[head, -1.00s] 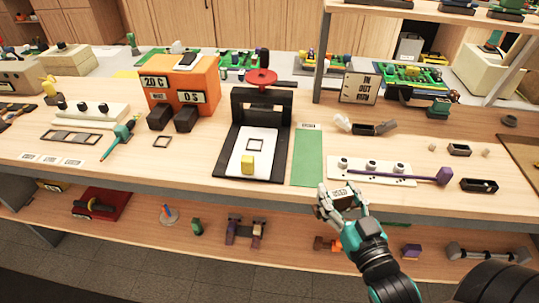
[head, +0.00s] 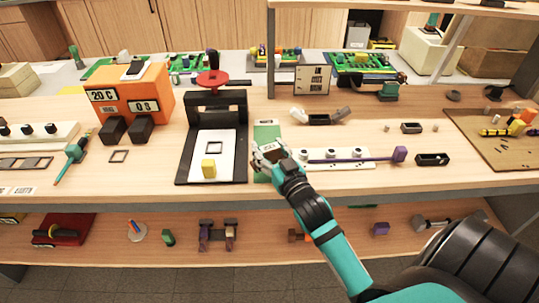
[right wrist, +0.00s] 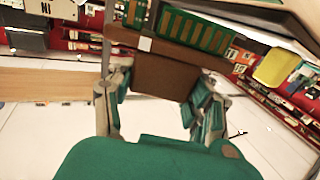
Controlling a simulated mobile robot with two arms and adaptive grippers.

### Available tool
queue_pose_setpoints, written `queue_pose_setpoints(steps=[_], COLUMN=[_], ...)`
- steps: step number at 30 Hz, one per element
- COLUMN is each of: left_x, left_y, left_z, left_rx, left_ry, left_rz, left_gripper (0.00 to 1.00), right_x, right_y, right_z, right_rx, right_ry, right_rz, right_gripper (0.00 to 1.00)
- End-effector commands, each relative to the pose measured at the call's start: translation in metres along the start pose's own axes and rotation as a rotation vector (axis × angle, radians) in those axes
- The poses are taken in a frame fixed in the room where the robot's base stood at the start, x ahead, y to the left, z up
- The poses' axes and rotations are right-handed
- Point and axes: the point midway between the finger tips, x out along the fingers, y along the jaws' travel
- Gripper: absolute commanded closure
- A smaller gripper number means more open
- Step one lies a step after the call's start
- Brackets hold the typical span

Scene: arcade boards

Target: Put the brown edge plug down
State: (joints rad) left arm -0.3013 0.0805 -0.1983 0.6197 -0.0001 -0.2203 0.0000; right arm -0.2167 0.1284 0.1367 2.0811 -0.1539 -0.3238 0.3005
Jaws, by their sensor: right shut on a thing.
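My right gripper (head: 268,157) is over the front part of the green mat (head: 266,131), beside the black press. It is shut on the brown edge plug (right wrist: 165,76). In the right wrist view the brown block sits between the two fingers (right wrist: 160,105), with a green striped piece along its far side. In the head view the fingers cover most of the plug, and only a small pale label shows. Whether the plug touches the mat cannot be told. My left gripper is not in view.
The black press (head: 237,145) with a yellow block (head: 209,168) stands just left of the mat. A white strip with knobs and a purple-ended rod (head: 350,157) lies close on the right. An orange box (head: 150,95) stands farther left. The shelf's front edge is near.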

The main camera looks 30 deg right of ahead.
Motion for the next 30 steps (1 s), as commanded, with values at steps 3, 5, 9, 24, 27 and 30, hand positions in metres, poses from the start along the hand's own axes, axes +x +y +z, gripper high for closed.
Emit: queue_pose_setpoints(steps=[3, 5, 9, 24, 27, 30], left_x=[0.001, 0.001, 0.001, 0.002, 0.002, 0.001], left_y=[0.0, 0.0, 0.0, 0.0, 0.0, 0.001], left_z=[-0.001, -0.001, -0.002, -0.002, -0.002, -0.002], left_rx=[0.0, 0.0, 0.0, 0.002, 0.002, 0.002], left_ry=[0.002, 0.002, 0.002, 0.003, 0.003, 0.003], left_rz=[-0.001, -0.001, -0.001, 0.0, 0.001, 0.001], left_gripper=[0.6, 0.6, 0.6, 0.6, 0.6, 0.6], right_x=[-0.001, -0.001, -0.001, -0.001, -0.001, -0.001], right_y=[0.0, 0.0, 0.0, 0.0, 0.0, 0.0], right_z=[0.018, 0.022, 0.022, 0.025, 0.025, 0.024], right_rx=[0.002, 0.002, 0.001, 0.001, 0.001, 0.001], right_ry=[-0.004, -0.003, 0.0, -0.001, -0.001, -0.001], right_rz=[0.001, 0.0, 0.0, 0.0, 0.0, 0.0], right_gripper=[1.0, 1.0, 1.0, 0.25, 0.25, 0.25])
